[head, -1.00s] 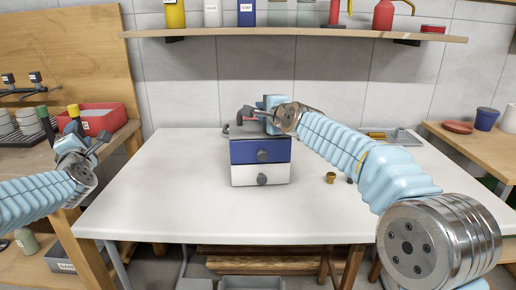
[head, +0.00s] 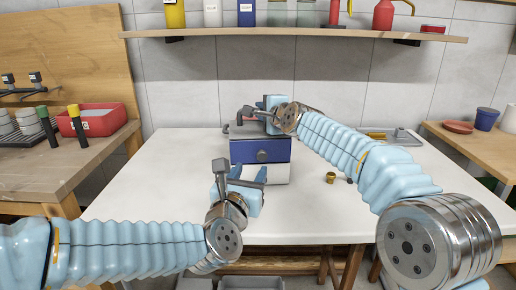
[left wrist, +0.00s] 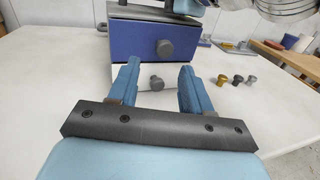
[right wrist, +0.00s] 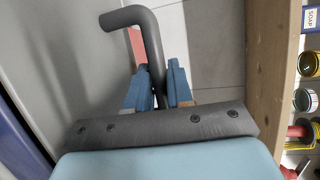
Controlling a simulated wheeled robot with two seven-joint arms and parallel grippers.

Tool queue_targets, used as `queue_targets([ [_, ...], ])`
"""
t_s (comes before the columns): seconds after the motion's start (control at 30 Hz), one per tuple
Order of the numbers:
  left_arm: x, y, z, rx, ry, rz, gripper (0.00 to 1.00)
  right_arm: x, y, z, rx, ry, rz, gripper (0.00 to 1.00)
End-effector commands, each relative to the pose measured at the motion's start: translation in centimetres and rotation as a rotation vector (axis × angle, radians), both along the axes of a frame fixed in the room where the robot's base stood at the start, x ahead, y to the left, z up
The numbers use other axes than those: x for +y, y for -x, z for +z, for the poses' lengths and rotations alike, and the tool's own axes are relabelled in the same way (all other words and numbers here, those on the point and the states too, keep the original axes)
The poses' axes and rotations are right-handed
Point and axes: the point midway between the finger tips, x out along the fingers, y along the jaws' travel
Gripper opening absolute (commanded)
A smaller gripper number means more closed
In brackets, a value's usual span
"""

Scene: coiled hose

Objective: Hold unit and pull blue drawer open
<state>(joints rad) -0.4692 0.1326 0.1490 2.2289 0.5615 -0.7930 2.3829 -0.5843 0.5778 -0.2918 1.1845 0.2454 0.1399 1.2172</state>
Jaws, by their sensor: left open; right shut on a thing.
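The drawer unit (head: 282,172) stands on the table with a blue drawer (head: 240,150) above a white one. The blue drawer looks closed; its round grey knob (head: 262,155) faces me and shows in the left wrist view (left wrist: 165,48). My left gripper (head: 243,174) is open and empty in front of the unit, lower than the blue knob. In the left wrist view the white drawer's knob (left wrist: 156,82) appears between its fingers, apart from them. My right gripper (right wrist: 158,92) is shut on a grey bent handle (right wrist: 140,18) at the unit's top.
A brass knob (head: 330,178) and other small knobs lie right of the unit. A grey tray (head: 395,136) lies at the back right. The table's left side (head: 160,180) is clear. A shelf (head: 330,33) runs above, and a red bin (head: 100,120) stands on the left bench.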

Motion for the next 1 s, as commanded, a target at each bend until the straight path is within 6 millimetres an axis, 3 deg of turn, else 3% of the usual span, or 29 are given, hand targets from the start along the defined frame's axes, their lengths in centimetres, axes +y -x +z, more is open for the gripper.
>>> queue_targets([
  [0.17, -0.7, -0.2, -0.1, 0.006, 0.017, -0.01, 0.49, 0.0, 0.0, -0.1, 0.002, 0.001, 0.0, 0.0],
  [0.7, -1.9, -5.5, -0.1, 0.006, 0.014, -0.009, 0.49, 0.0, 0.0, -0.1, 0.002, 0.001, 0.0, 0.0],
  [1.0, -2.2, -6.4, -0.1, 0.005, 0.014, -0.009, 0.49, 0.0, 0.0, -0.1, 0.002, 0.001, 0.0, 0.0],
])
